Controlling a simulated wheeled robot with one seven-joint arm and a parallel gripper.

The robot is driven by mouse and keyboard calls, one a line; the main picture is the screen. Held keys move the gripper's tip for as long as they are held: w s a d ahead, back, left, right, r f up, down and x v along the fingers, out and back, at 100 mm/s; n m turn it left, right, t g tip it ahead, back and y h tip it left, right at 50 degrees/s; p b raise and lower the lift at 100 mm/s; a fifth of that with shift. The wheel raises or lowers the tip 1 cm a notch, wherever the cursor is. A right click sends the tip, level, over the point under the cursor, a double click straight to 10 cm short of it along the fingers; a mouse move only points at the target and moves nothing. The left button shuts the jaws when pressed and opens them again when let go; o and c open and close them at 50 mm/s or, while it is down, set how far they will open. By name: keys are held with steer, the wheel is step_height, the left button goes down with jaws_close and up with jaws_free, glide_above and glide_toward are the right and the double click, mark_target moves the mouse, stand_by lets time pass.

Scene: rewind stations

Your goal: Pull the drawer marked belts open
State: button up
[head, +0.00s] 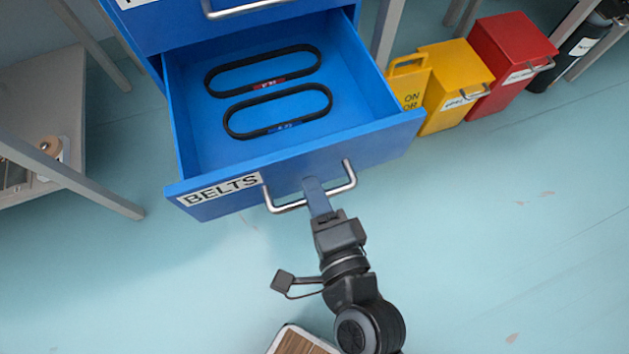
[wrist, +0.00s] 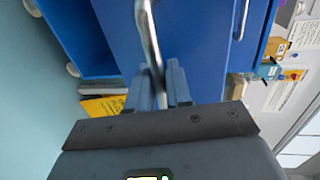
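The blue drawer marked BELTS (head: 290,165) stands pulled well out of its cabinet in the head view, with its inside showing. Its white label (head: 219,189) is on the left of the front. Two black belts lie flat inside, one with a red tag (head: 269,84) and one with a blue tag (head: 279,128). My gripper (head: 314,186) is at the middle of the drawer's metal handle (head: 349,176). In the wrist view the handle bar (wrist: 149,40) runs between the two fingers of my gripper (wrist: 160,78), which are closed on it.
Another blue drawer (head: 190,22) above is shut. A yellow bin (head: 455,85), a yellow floor sign (head: 408,84) and a red bin (head: 508,62) stand right of the cabinet. A grey table (head: 45,95) is at the left.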

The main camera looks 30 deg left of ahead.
steer(key=o, duration=0.3)
steer(key=shift+v, duration=3.9)
steer(key=shift+d, duration=0.1)
steer(key=s+d+r+n+t+h, duration=0.2)
steer(key=s+d+h, duration=0.15)
steer(key=d, duration=0.45)
steer(key=s+d+r+n+t+h, duration=0.1)
steer(key=s+d+r+n+h, duration=0.2)
steer(key=d, duration=0.5)
steer(key=s+d+r+n+t+h, duration=0.15)
steer(key=s+d+h, duration=0.25)
steer(key=d, duration=0.4)
steer(key=shift+n+h, duration=0.75)
steer(key=shift+h, duration=0.1)
steer(key=s+r+p, duration=0.1)
steer(key=r+p, duration=0.3)
steer(key=r, duration=0.1)
steer(key=d+r+p, duration=0.1)
steer(key=r+p, duration=0.4)
steer(key=r, duration=0.1)
steer(key=s+r+p, duration=0.1)
steer(key=r+p, duration=0.4)
steer(key=r, duration=0.1)
steer(key=shift+s+d+r, duration=0.2)
steer(key=shift+s+d, duration=0.1)
steer(key=shift+d, duration=0.05)
